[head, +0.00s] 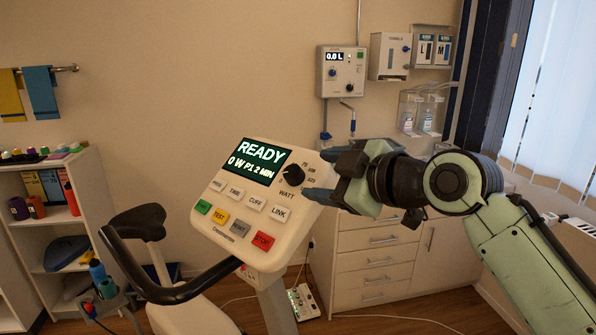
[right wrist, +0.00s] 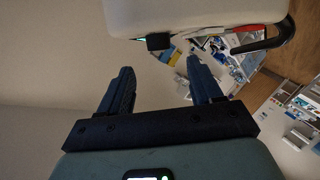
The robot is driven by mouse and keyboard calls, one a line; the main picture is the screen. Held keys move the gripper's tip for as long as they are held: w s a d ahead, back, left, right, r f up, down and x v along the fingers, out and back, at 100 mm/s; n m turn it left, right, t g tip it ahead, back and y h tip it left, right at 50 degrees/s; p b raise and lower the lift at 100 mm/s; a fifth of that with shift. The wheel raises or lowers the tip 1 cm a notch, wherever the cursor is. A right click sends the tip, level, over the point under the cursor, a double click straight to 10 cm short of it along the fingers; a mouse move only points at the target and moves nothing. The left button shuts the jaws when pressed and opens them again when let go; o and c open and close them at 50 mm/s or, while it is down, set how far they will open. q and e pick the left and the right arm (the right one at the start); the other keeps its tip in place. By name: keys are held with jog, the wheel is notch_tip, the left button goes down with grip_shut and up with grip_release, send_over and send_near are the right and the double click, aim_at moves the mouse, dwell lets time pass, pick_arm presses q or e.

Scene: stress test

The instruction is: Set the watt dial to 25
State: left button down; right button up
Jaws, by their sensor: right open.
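The watt dial (head: 293,175) is a black round knob at the right side of the white console (head: 215,222), above the word WATT, with small scale marks beside it. The screen (head: 253,162) reads READY and 0 W P1 2 MIN. My right gripper (head: 322,176) is open and empty, just right of the dial, with its fingers pointing at it. In the right wrist view, the dial (right wrist: 158,42) stands out from the console edge, beyond the fingertips and roughly between them, apart from both. The dial's pointer is too small to read. My left gripper is out of view.
Several buttons, including the red stop button (head: 263,241), lie below the screen. The black handlebar (head: 165,292) curves to the left of the console. A drawer cabinet (head: 378,262) stands behind my right arm. A wall unit (head: 341,72) hangs above.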

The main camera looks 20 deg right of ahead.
aim_at(296, 174)
jog(key=p+x, duration=0.1)
jog(key=x, duration=0.6)
jog(key=c, duration=1.1)
